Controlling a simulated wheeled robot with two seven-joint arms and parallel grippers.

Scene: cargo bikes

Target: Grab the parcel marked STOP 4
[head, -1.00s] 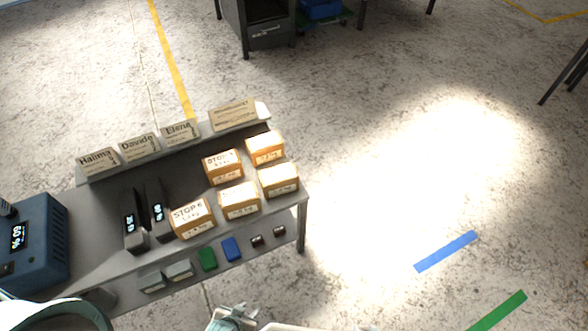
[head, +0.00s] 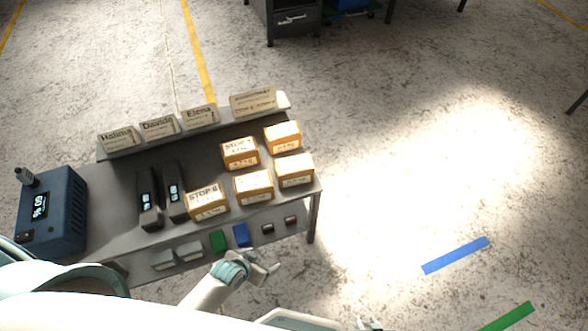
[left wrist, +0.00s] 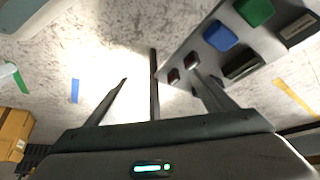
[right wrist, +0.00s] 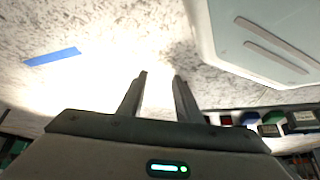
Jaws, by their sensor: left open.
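Several orange-brown parcels with white labels stand on the grey table (head: 108,196). The front-left parcel (head: 206,202) seems to read STOP 6. The back-left parcel (head: 240,153) reads STOP with an unclear digit. Labels on the back-right parcel (head: 282,137), front-middle parcel (head: 254,187) and front-right parcel (head: 294,170) are too blurred to read, so I cannot tell which is STOP 4. My left gripper (head: 268,273) is open and empty in front of the table's front edge, below the parcels. My right gripper (right wrist: 160,76) is open and empty; only its tip shows at the head view's bottom edge.
Name cards such as Halima (head: 118,138) line the back ledge. Two dark upright devices (head: 150,200) stand left of the parcels, beside a blue scale-like box (head: 52,212). Green (head: 218,241) and blue (head: 242,235) blocks sit along the front edge. Floor right of the table is clear.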

